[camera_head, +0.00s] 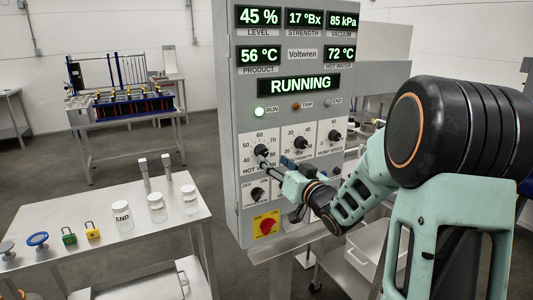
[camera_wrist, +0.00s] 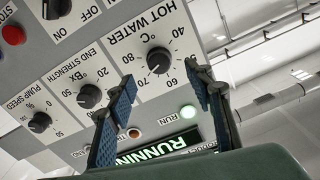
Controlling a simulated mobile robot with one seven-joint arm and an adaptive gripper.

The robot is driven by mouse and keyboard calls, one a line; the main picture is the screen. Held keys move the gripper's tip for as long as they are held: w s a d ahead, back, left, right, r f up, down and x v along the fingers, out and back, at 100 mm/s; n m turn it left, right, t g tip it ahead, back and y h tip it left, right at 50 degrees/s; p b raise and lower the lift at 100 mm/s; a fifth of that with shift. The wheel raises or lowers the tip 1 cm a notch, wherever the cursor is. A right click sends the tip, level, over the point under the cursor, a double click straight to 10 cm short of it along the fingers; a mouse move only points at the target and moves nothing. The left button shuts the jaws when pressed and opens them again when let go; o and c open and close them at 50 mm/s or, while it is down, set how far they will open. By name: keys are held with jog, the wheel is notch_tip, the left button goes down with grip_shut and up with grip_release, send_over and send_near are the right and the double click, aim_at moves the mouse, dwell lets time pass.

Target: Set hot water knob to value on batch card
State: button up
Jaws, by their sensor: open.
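The hot water knob (camera_head: 261,149) is a round black knob on the front of the grey control panel. It also shows in the wrist view (camera_wrist: 158,61), with a °C dial numbered from 40 to 80 around it. My gripper (camera_wrist: 160,72) is open, its two blue-padded fingers spread to either side of the knob in that view. I cannot tell whether they touch it. In the head view my gripper (camera_head: 265,158) is close against the panel at this knob. The HOT WATER display (camera_head: 341,53) reads 72 °C. I cannot make out a batch card.
The end strength knob (camera_wrist: 90,96) and pump speed knob (camera_wrist: 39,122) sit beside it. A red-and-yellow switch (camera_head: 267,226) and an ON/OFF knob (camera_head: 257,194) are below. The RUN lamp (camera_head: 259,111) is lit. A side table (camera_head: 150,255) holds jars and padlocks.

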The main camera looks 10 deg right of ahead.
aim_at(264, 154)
jog(key=p+x, duration=0.1)
jog(key=x, duration=0.5)
jog(key=shift+w, duration=0.3)
jog(key=c, duration=1.1)
jog(key=shift+c, duration=0.2)
jog(key=shift+f+b, duration=0.1)
jog(key=shift+b, duration=0.4)
